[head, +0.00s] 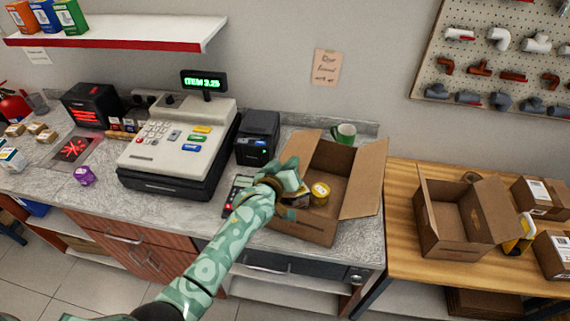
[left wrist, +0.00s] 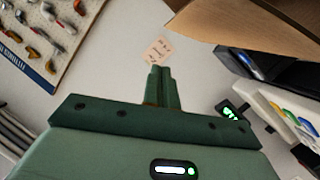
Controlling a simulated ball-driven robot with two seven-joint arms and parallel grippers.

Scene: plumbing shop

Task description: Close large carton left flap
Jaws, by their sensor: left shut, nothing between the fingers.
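The large carton (head: 302,228) stands open on the grey counter. Its left flap (head: 304,148) stands up, tilted, at the carton's left side, its lower part hidden behind my gripper. Its right flap (head: 365,184) is spread outward. My left gripper (head: 291,174) is at the carton's left side, in front of the left flap; I cannot tell whether they touch. In the left wrist view its fingers (left wrist: 163,88) are together and empty, and brown cardboard (left wrist: 250,28) shows at the upper right. My right gripper is not in view.
A yellow tape roll (head: 320,190) lies inside the carton. A green mug (head: 345,133) stands behind it. A black printer (head: 257,138) and a cash register (head: 180,145) stand to the left. A smaller open carton (head: 452,235) is on the wooden table at right.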

